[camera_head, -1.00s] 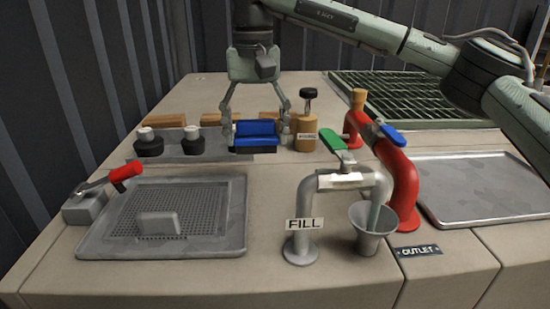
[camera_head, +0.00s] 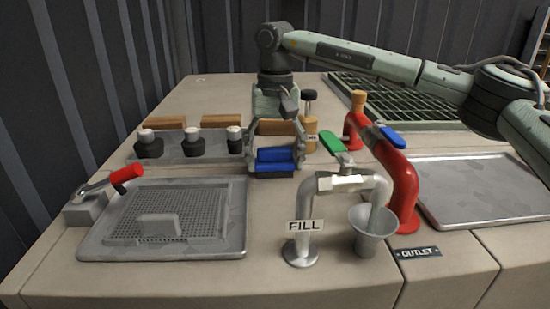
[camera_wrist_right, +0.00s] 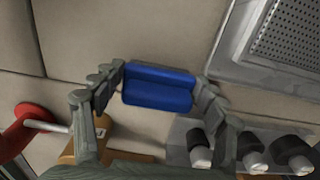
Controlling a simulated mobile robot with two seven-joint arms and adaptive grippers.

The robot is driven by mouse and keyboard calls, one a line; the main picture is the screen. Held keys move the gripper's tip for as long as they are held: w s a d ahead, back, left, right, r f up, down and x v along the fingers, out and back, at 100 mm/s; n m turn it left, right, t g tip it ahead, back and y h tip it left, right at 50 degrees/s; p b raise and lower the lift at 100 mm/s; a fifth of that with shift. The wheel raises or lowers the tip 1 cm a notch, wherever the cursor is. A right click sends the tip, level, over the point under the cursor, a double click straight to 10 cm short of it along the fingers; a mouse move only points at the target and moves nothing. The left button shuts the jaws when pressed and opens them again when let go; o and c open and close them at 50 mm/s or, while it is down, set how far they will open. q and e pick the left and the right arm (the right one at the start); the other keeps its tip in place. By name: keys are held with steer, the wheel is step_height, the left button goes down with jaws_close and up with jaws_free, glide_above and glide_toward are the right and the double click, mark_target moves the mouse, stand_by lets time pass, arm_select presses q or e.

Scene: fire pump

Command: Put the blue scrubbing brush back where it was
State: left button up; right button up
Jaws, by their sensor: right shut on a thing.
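The blue scrubbing brush (camera_head: 276,155) is between the fingers of my right gripper (camera_head: 274,162), which is shut on it. In the right wrist view the brush (camera_wrist_right: 158,88) lies crosswise, with a fingertip at each end. It is just right of the grey tray (camera_head: 180,157) that carries the black stoppers, and behind the silver FILL tap (camera_head: 335,185). Whether its underside touches the counter cannot be told. My left gripper is not in view.
Three black, white-topped stoppers (camera_head: 193,142) stand on the grey tray. A wooden-bodied tool (camera_head: 309,130) stands close behind my gripper. The red outlet pipe (camera_head: 400,180) and green tap handle (camera_head: 331,141) are to the right. Bare counter lies in front of the brush.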

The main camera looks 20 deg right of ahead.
mark_target(275, 164)
steer(key=o, duration=1.2)
steer(key=shift+f, duration=0.1)
steer(key=o, duration=0.4)
steer(key=shift+c, duration=0.2)
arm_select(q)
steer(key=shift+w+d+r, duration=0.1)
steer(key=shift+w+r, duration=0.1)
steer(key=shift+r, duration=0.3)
arm_select(e)
steer(key=shift+r, duration=0.55)
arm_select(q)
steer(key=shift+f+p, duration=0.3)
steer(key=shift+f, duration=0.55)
arm_select(e)
step_height(275, 164, up, 11)
steer(key=shift+r, duration=0.15)
